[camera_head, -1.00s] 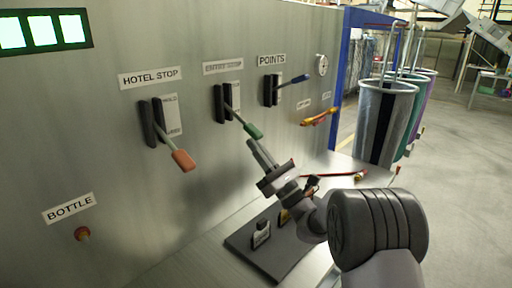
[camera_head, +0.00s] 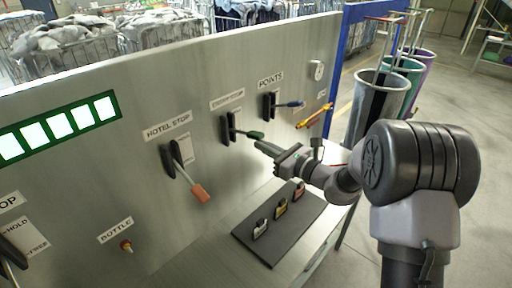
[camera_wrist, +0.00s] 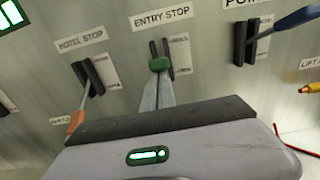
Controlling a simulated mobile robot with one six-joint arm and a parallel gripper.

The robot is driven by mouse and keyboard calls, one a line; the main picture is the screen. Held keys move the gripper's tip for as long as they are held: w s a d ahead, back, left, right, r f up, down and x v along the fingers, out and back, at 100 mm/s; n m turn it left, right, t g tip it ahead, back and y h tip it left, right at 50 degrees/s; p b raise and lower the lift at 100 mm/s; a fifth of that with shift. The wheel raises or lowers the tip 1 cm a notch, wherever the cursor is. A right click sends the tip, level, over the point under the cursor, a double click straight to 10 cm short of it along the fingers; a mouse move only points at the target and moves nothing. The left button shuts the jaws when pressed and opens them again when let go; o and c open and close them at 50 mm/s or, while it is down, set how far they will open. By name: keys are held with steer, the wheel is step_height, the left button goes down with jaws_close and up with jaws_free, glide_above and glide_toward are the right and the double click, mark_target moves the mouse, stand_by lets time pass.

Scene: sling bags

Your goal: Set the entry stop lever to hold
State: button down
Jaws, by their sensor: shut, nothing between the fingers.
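The entry stop lever (camera_head: 256,135) has a green grip and sticks out nearly level from its dark slotted housing under the ENTRY STOP label. It also shows in the wrist view, as a green knob (camera_wrist: 160,64) straight ahead of the fingers. My gripper (camera_head: 263,146) is shut and empty, its tips just below and beside the green grip. It shows in the wrist view (camera_wrist: 157,90) too, its tips close under the knob. They look to be touching or nearly so. The small HOLD plate beside the slot is too small to read here.
The hotel stop lever (camera_head: 200,192) with an orange grip is to the left, pointing down. The blue points lever (camera_head: 290,104) is to the right. A dark mat (camera_head: 270,242) with small tagged pieces lies on the ledge below. Bag bins (camera_head: 378,100) stand beyond the panel's right end.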

step_height(320, 180, up, 2)
steer(key=shift+a+r+g+h+p, duration=0.1)
steer(key=shift+g+h+p, duration=0.35)
steer(key=shift+p, duration=0.4)
steer(key=shift+w+a+r+p, duration=0.1)
steer(key=shift+w+r+p, duration=0.15)
steer(key=shift+r+p, duration=0.5)
steer(key=shift+w+r, duration=0.1)
steer(key=shift+r, duration=0.1)
step_height(320, 180, down, 5)
steer(key=d+b, duration=0.1)
steer(key=b, duration=0.3)
glide_toward(263, 133)
steer(key=shift+s+d+f, duration=0.3)
steer(key=shift+s+f, duration=0.3)
steer(key=shift+f, duration=0.3)
steer(key=shift+s+d+f, duration=0.3)
steer(key=shift+s+f, duration=0.3)
steer(key=shift+f, duration=0.3)
